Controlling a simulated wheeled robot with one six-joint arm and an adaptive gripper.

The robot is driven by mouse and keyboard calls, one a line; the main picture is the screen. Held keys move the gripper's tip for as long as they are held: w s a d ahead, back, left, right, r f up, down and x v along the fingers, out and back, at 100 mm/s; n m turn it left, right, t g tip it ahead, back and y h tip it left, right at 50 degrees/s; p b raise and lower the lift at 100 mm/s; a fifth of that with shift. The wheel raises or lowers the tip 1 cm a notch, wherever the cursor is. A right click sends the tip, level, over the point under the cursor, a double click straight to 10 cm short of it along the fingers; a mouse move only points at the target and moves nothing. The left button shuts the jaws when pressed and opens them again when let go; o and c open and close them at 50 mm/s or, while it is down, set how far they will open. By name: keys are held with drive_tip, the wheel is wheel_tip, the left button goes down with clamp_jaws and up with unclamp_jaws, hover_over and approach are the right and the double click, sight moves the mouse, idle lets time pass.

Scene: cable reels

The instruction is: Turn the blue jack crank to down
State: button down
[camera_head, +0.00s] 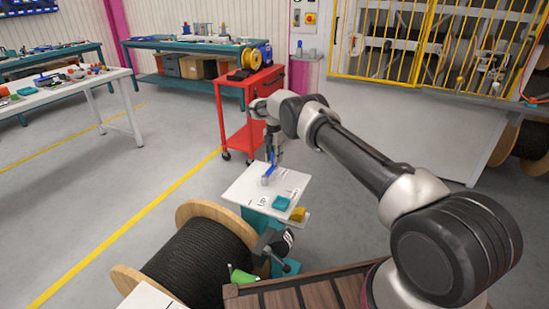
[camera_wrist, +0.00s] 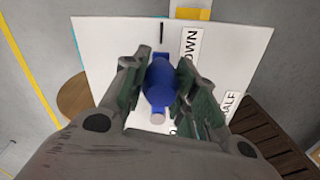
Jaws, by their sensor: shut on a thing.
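The blue jack crank (camera_head: 270,168) stands on a white panel (camera_head: 243,190) atop a small teal stand. In the wrist view the blue crank (camera_wrist: 160,78) lies between the two fingers of my gripper (camera_wrist: 160,66), which is shut on it. A black tick mark (camera_wrist: 162,33) shows on the panel just beyond the crank, with the DOWN label (camera_wrist: 188,48) right of it. The HALF label (camera_wrist: 230,106) is farther right and lower. In the head view my gripper (camera_head: 273,152) comes down on the crank from above. The crank's base is partly hidden by the fingers.
A large black cable reel (camera_head: 200,262) stands close at front left. A red cart (camera_head: 242,138) is behind. Open grey floor (camera_head: 110,190) lies left.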

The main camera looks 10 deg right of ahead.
drive_tip(key=shift+w+a, duration=0.1)
drive_tip(key=c, duration=1.1)
unclamp_jaws()
drive_tip(key=shift+r, duration=0.1)
wheel_tip(320, 180, up, 12)
drive_tip(key=shift+f, duration=0.1)
